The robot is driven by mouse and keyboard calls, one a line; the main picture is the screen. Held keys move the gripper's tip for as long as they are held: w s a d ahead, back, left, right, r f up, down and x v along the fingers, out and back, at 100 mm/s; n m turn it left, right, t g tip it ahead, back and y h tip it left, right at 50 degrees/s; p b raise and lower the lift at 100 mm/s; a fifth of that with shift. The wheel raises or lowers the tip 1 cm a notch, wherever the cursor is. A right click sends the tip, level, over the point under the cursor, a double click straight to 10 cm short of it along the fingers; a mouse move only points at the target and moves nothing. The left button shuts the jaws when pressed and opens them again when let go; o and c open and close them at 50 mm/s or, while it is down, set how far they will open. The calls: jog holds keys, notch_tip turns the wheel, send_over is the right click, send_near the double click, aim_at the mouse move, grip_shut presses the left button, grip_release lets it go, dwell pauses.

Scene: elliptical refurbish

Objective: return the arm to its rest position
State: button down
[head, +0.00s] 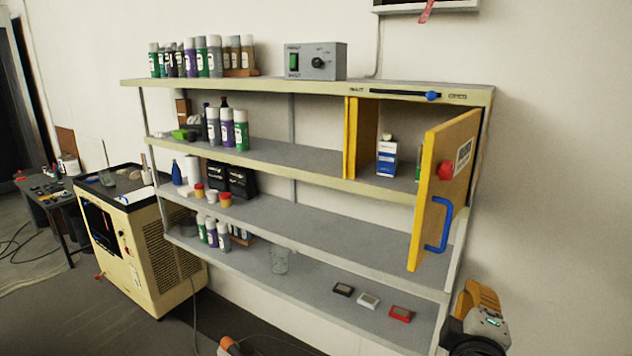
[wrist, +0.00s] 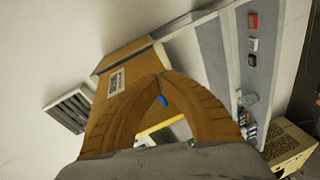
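My arm shows at the lower right of the head view, with the orange fingers of my gripper (head: 478,297) below and to the right of the open cabinet door. In the wrist view the two fingers of my gripper (wrist: 161,76) curve together and their tips meet. Nothing is seen held between them. A blue door handle (wrist: 163,100) shows through the gap between the fingers, behind them. In the head view the same blue handle (head: 440,226) is on the door, apart from my gripper.
The yellow cabinet door (head: 437,185) stands open, jutting out from the shelf unit (head: 330,215). Inside is a blue-and-white bottle (head: 387,158). Several spray cans and small devices are on the shelves. A cream machine (head: 145,245) stands left. Bare wall is at right.

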jog(key=s+a+f+m+g+y+b, duration=0.1)
jog(key=s+f+m+g+b, duration=0.15)
jog(key=f+b, duration=0.8)
jog(key=s+a+f+m+g+y+b, duration=0.15)
jog(key=f+m+g+b, duration=0.35)
jog(key=f, duration=1.1)
jog(key=s+a+f+m+y+b, duration=0.1)
jog(key=s+a+f+y+b, duration=0.1)
jog(key=f+b, duration=0.3)
jog(key=s+a+f+m+y+b, duration=0.1)
jog(key=s+a+f+y+b, duration=0.1)
jog(key=a+f+b, duration=0.3)
notch_tip(320, 180, down, 3)
jog(key=shift+s+r+y+b, duration=0.2)
jog(key=shift+s+y+b, duration=0.15)
jog(key=shift+s+b, duration=0.35)
